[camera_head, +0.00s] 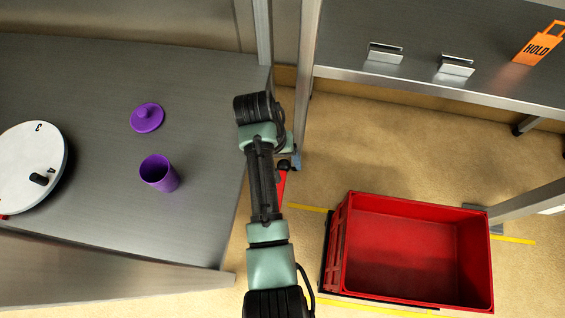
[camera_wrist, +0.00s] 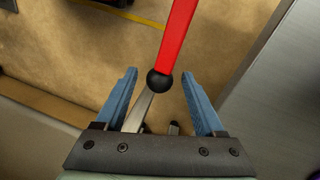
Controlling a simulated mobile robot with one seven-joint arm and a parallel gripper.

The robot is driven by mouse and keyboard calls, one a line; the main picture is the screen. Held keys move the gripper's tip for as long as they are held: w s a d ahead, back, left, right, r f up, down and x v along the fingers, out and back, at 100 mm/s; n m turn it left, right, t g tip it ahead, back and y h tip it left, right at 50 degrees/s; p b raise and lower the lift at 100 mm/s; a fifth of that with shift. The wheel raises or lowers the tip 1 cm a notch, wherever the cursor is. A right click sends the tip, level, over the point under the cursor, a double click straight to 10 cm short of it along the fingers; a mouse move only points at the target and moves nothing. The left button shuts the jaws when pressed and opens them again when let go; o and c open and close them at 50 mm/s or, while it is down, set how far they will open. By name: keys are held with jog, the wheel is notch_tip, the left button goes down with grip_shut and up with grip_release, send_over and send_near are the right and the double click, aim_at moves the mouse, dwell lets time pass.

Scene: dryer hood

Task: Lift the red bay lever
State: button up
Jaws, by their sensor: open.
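The red bay lever (camera_wrist: 178,36) is a red bar with a black ball knob (camera_wrist: 159,81) at its near end. In the wrist view the knob lies between the two blue fingers of my gripper (camera_wrist: 161,90), with a gap on each side. My gripper is open and I see no contact with the lever. In the head view the red lever (camera_head: 282,186) shows just right of my arm, with its black knob at the top. My arm covers part of it, and only a bit of a blue finger of my gripper (camera_head: 296,162) shows beside the knob.
A red crate (camera_head: 341,250) stands on the floor at right. A grey table (camera_head: 95,85) at left holds a purple cup (camera_head: 160,174), a purple lid (camera_head: 147,118) and a white dial (camera_head: 28,150). A shelf at upper right bears an orange HOLD tag (camera_head: 538,46).

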grip_shut()
dwell(0.3)
dwell(1.1)
